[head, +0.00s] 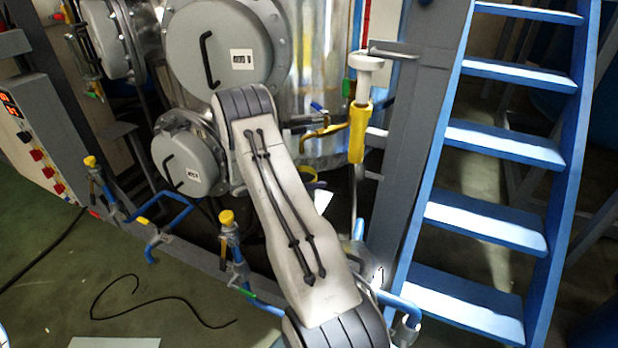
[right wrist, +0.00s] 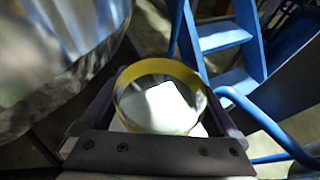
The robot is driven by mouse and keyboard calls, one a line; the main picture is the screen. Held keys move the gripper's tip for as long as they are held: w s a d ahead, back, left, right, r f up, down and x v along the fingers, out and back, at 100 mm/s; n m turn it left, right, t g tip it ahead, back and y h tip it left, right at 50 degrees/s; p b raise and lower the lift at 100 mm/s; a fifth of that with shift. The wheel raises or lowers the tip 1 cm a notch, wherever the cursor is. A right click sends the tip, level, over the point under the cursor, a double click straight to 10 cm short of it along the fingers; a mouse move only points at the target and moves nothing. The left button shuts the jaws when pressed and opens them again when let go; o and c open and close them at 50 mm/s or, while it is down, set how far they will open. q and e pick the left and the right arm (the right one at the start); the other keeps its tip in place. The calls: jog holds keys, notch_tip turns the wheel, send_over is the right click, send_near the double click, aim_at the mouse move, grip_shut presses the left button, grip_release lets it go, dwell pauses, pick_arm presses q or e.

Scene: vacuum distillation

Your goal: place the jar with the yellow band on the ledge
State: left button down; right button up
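The jar with the yellow band (right wrist: 160,66) is seen from above in the right wrist view, with a pale, bright patch inside its round rim. My right gripper (right wrist: 160,88) has one dark finger along each side of it, apparently pressed against its wall. In the head view, part of a yellow ring (head: 309,173), probably the same jar, shows behind my right forearm; the arm hides most of it and the gripper. My left gripper is in neither view. I cannot tell which surface is the ledge.
Steel vessels with grey round covers (head: 220,45) stand behind the arm. A yellow-handled valve (head: 358,130) and a grey post (head: 412,130) are to its right. Blue stairs (head: 505,145) rise at the right. Yellow-capped valves (head: 228,235) line the grey frame at left.

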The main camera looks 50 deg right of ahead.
jog(key=shift+r, duration=0.15)
jog(key=shift+w+a+r, duration=0.1)
jog(key=shift+a+r, duration=0.05)
jog(key=shift+a, duration=0.05)
jog(key=a+r+m+t+y+p, duration=0.1)
jog(key=a+r, duration=0.3)
jog(key=a, duration=0.7)
jog(key=a+r+m+y, duration=0.1)
jog(key=a+r, duration=0.3)
jog(key=a, duration=0.6)
jog(key=s+a+r+m+y, duration=0.2)
jog(key=s+a+y, duration=0.2)
jog(key=s+a, duration=0.3)
jog(key=s+a+r+m+t+y, duration=0.1)
jog(key=s+a+y, duration=0.3)
jog(key=s+a, duration=0.4)
jog(key=s+a+r+m+t+y, duration=0.1)
jog(key=s+a+r+m+y, duration=0.1)
jog(key=s+a, duration=0.6)
jog(key=a+m+y, duration=0.1)
jog(key=a+y, duration=0.1)
jog(key=a, duration=0.5)
jog(key=shift+r, duration=0.3)
jog(key=shift+w, duration=0.1)
